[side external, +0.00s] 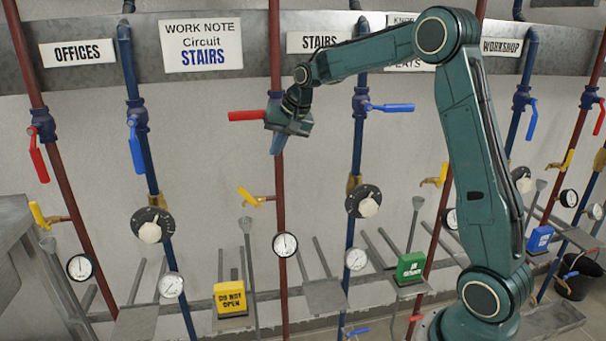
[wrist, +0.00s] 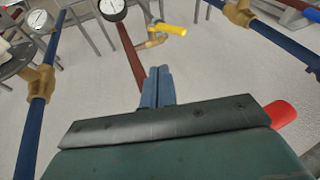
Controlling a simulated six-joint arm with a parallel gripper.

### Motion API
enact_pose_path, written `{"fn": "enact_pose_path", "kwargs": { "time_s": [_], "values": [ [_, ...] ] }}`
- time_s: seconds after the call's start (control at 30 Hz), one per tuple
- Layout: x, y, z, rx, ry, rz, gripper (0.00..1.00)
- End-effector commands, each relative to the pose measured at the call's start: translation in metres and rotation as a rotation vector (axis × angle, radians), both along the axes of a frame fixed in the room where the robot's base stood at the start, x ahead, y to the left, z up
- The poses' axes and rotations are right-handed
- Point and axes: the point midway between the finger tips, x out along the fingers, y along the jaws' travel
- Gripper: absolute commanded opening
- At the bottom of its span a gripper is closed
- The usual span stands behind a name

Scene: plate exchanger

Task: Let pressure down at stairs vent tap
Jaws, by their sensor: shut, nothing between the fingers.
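The STAIRS sign (side external: 318,41) hangs above a red pipe and a blue pipe. On the red pipe, a yellow-handled brass tap (side external: 250,197) sits below my gripper, its handle slanting up to the left; it also shows in the wrist view (wrist: 166,30), ahead of the fingers. My gripper (side external: 278,148) is shut and empty, pointing down in front of the red pipe; its fingers (wrist: 157,85) are together and apart from the tap. The red lever (side external: 247,115) beside my gripper and the blue lever (side external: 390,107) both lie across their pipes. My gripper hides the red valve body.
A gauge (side external: 285,244) sits below the tap. A yellow "DO NOT OPEN" block (side external: 230,299) and a green block (side external: 411,267) stand lower down. A black dial (side external: 364,201) is on the blue pipe to the right.

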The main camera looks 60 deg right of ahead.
Motion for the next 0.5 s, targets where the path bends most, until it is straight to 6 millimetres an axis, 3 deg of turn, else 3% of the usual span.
{"fn": "enact_pose_path", "kwargs": {
  "time_s": [0.5],
  "values": [
    [0.036,0.001,-0.073,0.001,0.002,0.000,0.00]
  ]
}}
